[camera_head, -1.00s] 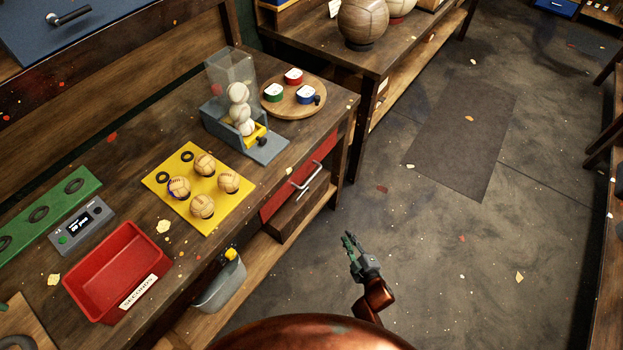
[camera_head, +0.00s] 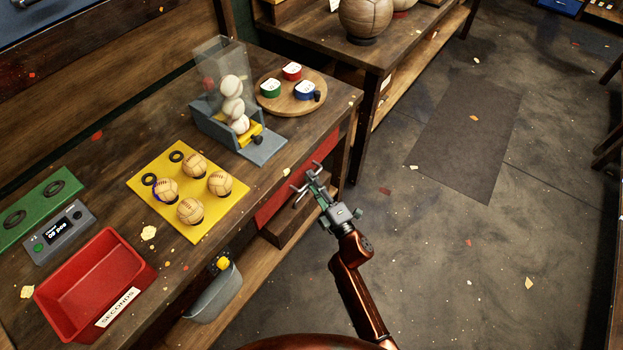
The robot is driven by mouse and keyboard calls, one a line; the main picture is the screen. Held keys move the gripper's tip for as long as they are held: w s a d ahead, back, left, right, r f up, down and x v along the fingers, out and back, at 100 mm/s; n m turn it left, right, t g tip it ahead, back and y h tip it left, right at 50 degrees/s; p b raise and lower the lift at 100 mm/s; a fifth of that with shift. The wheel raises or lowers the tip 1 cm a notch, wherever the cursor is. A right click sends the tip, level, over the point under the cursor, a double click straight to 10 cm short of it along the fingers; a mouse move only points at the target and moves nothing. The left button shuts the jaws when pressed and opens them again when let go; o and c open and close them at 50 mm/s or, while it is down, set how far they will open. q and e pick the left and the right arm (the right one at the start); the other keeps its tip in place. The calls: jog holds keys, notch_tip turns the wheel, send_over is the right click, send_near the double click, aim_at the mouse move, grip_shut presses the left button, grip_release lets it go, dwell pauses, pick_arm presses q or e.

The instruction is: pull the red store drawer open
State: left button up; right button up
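My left gripper is not in view.
A brown wooden compartment (camera_head: 285,227) is below the drawer. On the bench stand a ball dispenser (camera_head: 215,115), a yellow ball tray (camera_head: 207,228) and a red bin (camera_head: 65,312).

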jog(key=shift+w+a, duration=0.1)
jog(key=shift+w, duration=0.1)
grip_shut()
dwell(0.6)
